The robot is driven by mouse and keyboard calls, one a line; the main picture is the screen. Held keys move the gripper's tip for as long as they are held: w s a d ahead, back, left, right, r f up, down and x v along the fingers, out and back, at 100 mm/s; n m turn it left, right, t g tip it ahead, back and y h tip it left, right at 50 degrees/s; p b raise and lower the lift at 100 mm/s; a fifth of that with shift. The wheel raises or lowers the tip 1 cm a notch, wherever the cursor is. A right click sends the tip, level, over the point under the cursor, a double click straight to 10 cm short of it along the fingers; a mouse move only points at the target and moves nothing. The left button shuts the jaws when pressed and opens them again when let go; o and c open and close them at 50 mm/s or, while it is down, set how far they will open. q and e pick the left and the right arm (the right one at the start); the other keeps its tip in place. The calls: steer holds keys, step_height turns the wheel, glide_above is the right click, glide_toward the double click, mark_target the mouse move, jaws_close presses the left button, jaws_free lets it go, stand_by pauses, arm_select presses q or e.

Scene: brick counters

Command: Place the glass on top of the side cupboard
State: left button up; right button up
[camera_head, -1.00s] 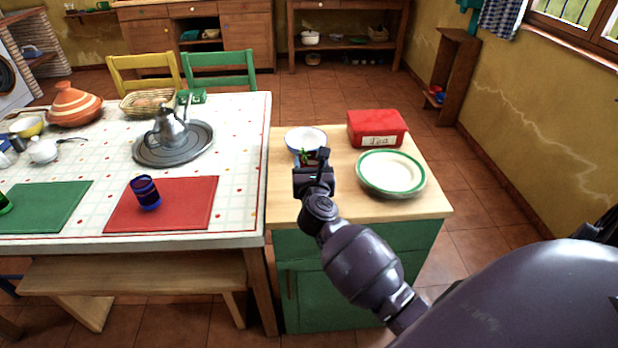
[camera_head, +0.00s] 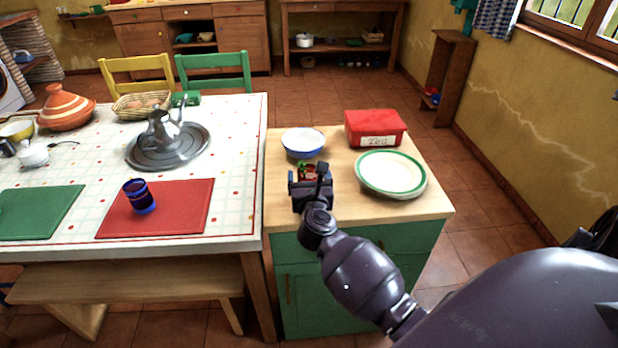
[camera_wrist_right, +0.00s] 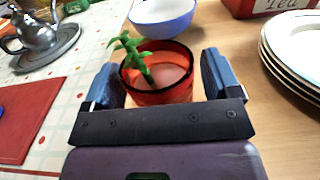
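A red translucent glass (camera_wrist_right: 158,90) with a green sprig (camera_wrist_right: 132,55) stands on the wooden top of the side cupboard (camera_head: 283,215). It also shows partly in the head view (camera_head: 308,171), half hidden by my gripper. My right gripper (camera_head: 311,181) is over the cupboard's left part. In the right wrist view its two fingers (camera_wrist_right: 162,82) are spread on either side of the glass, with only small gaps. My left gripper is not in view.
A white-and-blue bowl (camera_head: 303,141) is just behind the glass. A red tea box (camera_head: 376,126) and stacked green-rimmed plates (camera_head: 391,173) fill the right. A blue glass (camera_head: 140,196) stands on a red mat (camera_head: 185,213) on the table. The cupboard's front left strip is clear.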

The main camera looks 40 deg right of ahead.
steer(key=shift+r, duration=0.3)
steer(key=s+a+n+t+y, duration=0.4)
steer(key=s+a+n, duration=0.5)
steer(key=s+n, duration=0.5)
steer(key=s+a+f+n+g+y, duration=0.1)
steer(key=s+f+n+g, duration=0.3)
steer(key=n, duration=1)
steer(key=s+a+f+n+g+y, duration=0.1)
steer(key=s+f+n+g+y, duration=0.3)
steer(key=s+f+n, duration=0.7)
steer(key=n, duration=0.4)
steer(key=shift+s+g+p, duration=0.3)
steer(key=shift+s+p, duration=0.05)
steer(key=shift+s, duration=0.05)
steer(key=shift+f, duration=0.1)
